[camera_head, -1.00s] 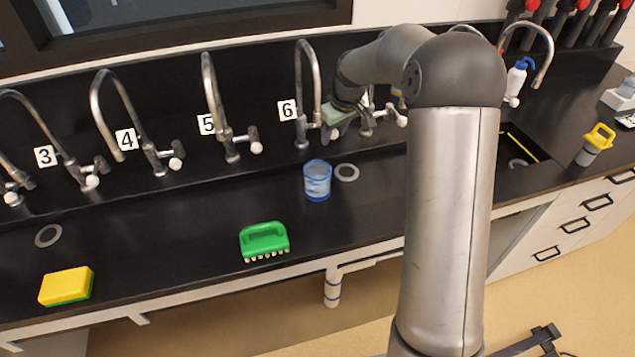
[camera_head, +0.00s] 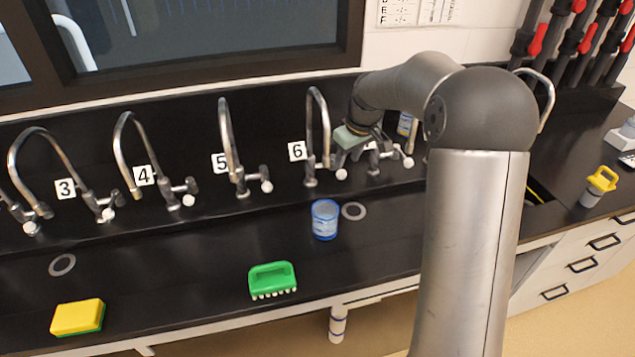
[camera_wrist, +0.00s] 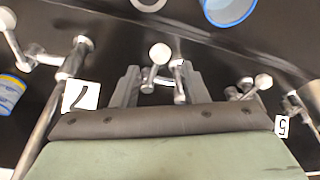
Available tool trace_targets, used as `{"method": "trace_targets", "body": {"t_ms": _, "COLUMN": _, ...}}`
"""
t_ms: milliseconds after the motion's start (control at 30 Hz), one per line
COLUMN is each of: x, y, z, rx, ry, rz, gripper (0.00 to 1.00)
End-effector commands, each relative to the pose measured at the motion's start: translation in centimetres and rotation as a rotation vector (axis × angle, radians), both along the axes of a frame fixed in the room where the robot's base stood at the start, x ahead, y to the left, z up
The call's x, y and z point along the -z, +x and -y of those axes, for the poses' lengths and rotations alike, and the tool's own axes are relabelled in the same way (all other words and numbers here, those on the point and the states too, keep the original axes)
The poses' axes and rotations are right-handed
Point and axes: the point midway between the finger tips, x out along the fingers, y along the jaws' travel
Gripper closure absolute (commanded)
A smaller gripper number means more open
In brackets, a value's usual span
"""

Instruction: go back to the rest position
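My gripper (camera_head: 340,158) is at the back of the black bench, close to the handle of tap 6 (camera_head: 318,110). In the wrist view its two grey fingers (camera_wrist: 160,82) stand apart, with a white-knobbed tap handle (camera_wrist: 160,53) showing between them. I cannot tell whether the fingers touch it. Nothing is held. A blue cup (camera_head: 325,222) stands on the bench in front of tap 6, beside a grey ring; part of the cup also shows at the top of the wrist view (camera_wrist: 232,8).
Taps 3 (camera_head: 85,185), 4 (camera_head: 150,165) and 5 (camera_head: 228,140) line the back to the left. A green brush (camera_head: 272,280) and a yellow sponge (camera_head: 78,317) lie near the front edge. A yellow-topped object (camera_head: 598,187) stands at right.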

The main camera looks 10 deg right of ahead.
Motion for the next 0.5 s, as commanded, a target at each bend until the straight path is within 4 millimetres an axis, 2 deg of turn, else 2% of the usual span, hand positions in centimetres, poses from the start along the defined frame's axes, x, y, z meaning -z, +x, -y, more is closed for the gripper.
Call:
{"method": "trace_targets", "body": {"t_ms": 167, "x": -0.3, "y": -0.2, "z": 0.0, "rx": 0.003, "ry": -0.001, "rz": -0.001, "gripper": 0.6}}
{"method": "trace_targets", "body": {"t_ms": 267, "x": -2.3, "y": -2.5, "z": 0.1, "rx": 0.044, "ry": -0.005, "rz": -0.021, "gripper": 0.6}}
{"method": "trace_targets", "body": {"t_ms": 367, "x": -5.0, "y": -6.9, "z": 0.3, "rx": 0.125, "ry": -0.008, "rz": -0.063, "gripper": 0.6}}
{"method": "trace_targets", "body": {"t_ms": 467, "x": -7.9, "y": -12.2, "z": -0.3, "rx": 0.194, "ry": -0.027, "rz": -0.079, "gripper": 0.6}}
{"method": "trace_targets", "body": {"t_ms": 500, "x": -9.0, "y": -14.6, "z": -0.3, "rx": 0.228, "ry": -0.034, "rz": -0.084, "gripper": 0.6}}
